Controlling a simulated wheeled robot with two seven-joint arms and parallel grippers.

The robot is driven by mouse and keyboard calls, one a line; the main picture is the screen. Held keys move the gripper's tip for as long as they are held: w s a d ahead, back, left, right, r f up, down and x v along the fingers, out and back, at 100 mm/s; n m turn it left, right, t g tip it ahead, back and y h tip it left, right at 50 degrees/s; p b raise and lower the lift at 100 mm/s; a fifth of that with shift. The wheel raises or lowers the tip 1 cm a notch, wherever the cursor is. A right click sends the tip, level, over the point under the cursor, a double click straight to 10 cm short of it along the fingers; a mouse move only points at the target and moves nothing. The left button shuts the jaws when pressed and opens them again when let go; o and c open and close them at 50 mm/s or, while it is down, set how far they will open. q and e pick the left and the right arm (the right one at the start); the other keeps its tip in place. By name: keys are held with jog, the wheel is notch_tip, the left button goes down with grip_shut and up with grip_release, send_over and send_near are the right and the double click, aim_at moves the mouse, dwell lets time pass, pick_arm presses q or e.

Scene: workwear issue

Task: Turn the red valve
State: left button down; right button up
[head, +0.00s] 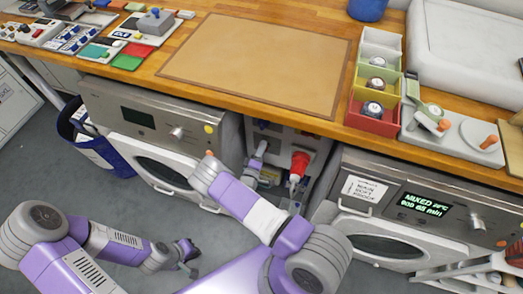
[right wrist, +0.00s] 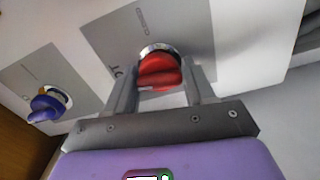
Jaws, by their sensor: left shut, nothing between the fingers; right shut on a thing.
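The red valve (head: 299,164) is on the grey panel in the gap between the two machines under the bench. In the right wrist view the red valve (right wrist: 160,72) has a pale collar at its base. My right gripper (right wrist: 163,80) has a finger on each side of its handle and is shut on it. In the head view my right arm partly hides this gripper. My left gripper (head: 190,256) is shut and empty, low over the floor at the left, well away from the valve.
A blue valve (right wrist: 46,104) is on the panel to the left in the right wrist view. Machines with round doors stand left (head: 165,125) and right (head: 400,215) of the gap. The wooden bench (head: 165,50) overhangs it. A blue bin (head: 95,150) is at the left.

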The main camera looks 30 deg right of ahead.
jog(key=shift+s+f+n, duration=0.1)
jog(key=shift+n, duration=0.7)
jog(key=o, duration=1)
jog(key=shift+c, duration=0.2)
jog(key=p+v, duration=0.1)
jog(key=v, duration=0.6)
jog(key=shift+s+a+p, duration=0.15)
jog(key=shift+a+p, duration=0.05)
jog(key=shift+p, duration=0.2)
